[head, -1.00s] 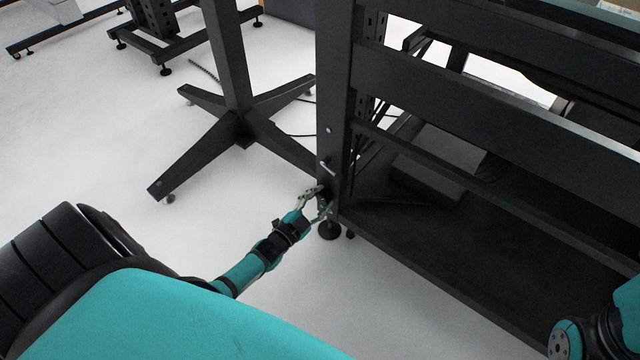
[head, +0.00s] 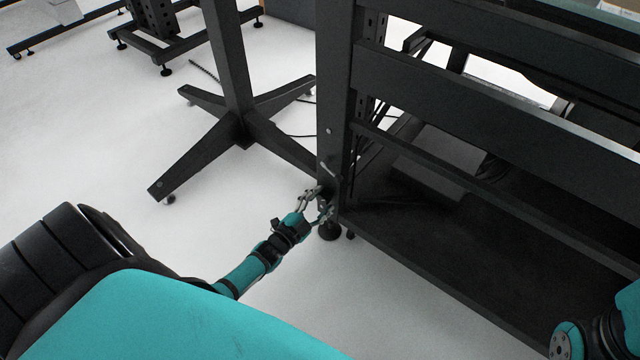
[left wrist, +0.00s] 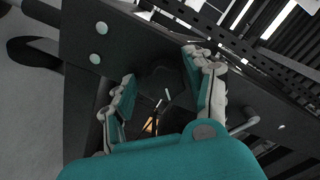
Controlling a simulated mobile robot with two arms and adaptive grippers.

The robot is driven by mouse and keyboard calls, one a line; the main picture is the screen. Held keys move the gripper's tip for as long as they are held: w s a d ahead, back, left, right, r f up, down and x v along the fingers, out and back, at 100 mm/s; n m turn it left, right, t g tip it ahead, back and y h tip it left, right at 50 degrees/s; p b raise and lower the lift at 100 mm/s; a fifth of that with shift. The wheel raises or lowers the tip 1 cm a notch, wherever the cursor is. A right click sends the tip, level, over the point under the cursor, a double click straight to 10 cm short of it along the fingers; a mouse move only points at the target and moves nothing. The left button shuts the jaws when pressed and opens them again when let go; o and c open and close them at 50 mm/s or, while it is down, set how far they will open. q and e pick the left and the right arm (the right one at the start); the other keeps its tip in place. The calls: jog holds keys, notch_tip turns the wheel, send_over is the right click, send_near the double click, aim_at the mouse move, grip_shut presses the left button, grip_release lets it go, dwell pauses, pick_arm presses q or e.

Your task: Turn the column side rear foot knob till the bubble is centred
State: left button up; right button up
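My left gripper (head: 322,203) is at the lower end of the dark frame's near corner post (head: 333,100), just above a round black foot (head: 330,231). In the left wrist view, its two fingers (left wrist: 165,85) stand apart on either side of a dark faceted knob (left wrist: 163,78). The knob is poorly lit, and I cannot tell whether both fingers touch it. A thin metal lever (head: 331,170) shows on the post just above the gripper. I cannot see a bubble level. My right gripper is out of view; only part of my right arm shows at the lower right.
The dark frame's lower shelf (head: 440,235) extends right of the post. A dark stand with a crossed base (head: 240,125) is behind and left. Cables lie on the pale floor (head: 110,130).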

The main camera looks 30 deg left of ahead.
pick_arm(q)
jog(key=shift+o, duration=0.3)
jog(key=shift+a, duration=0.1)
jog(key=shift+s+r, duration=0.1)
jog(key=s, duration=1.1)
jog(key=shift+s+a, duration=0.4)
jog(key=shift+a, duration=0.05)
